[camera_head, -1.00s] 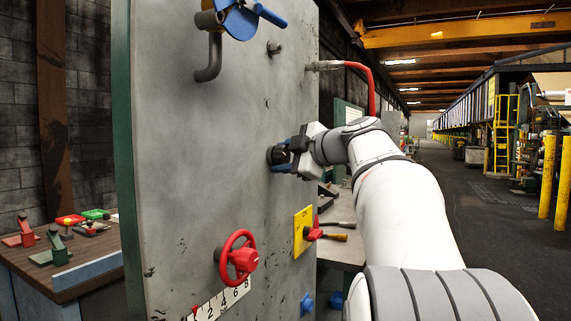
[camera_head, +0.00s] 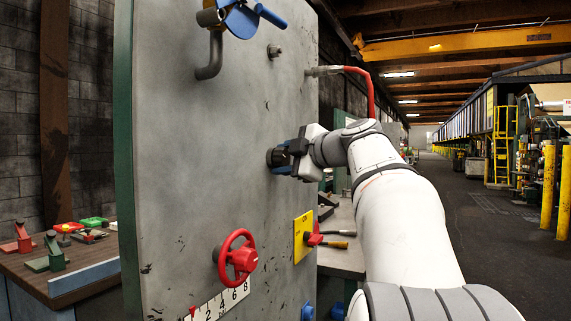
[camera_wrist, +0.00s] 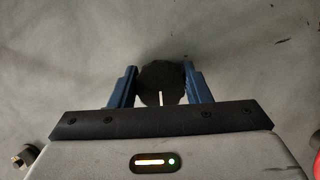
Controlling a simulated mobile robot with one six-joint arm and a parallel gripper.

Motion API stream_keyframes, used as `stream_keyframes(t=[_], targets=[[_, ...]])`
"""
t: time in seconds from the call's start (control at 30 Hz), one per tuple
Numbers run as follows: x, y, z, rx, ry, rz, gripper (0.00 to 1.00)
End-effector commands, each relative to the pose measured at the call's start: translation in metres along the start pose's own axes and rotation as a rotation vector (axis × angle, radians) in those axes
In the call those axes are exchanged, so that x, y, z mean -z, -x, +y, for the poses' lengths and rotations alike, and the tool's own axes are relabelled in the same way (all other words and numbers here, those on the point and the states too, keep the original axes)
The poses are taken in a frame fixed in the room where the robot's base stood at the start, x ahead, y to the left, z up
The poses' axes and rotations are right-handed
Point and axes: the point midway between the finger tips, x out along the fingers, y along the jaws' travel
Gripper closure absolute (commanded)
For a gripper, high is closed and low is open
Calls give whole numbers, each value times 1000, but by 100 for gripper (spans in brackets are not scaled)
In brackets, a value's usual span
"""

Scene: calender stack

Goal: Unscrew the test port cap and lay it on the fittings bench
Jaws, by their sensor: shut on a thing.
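The test port cap (camera_wrist: 161,78) is a dark round knob with a white mark, on the grey panel (camera_head: 185,130). In the wrist view it sits between the two blue fingers of my gripper (camera_wrist: 160,88), which are shut on it. In the head view my gripper (camera_head: 284,158) meets the panel at the cap, which is mostly hidden by the fingers. I cannot tell whether the cap is still threaded on. A grey bench (camera_head: 343,250) stands behind the panel's right edge, with tools on it; a wooden-topped bench (camera_head: 30,268) stands at the left. I cannot tell which is the fittings bench.
The panel also carries a red handwheel (camera_head: 238,257), a yellow plate with a red handle (camera_head: 304,238), a blue valve lever (camera_head: 240,18) and a red hose (camera_head: 362,85). Yellow posts (camera_head: 548,190) stand at the right. The aisle floor (camera_head: 480,225) is open.

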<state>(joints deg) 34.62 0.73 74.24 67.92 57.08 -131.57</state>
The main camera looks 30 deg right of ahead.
Motion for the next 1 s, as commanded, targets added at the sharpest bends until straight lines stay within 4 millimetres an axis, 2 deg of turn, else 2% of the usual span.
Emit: stream_keyframes(t=[1.0], targets=[[1,0,2,-61,138,0,80]])
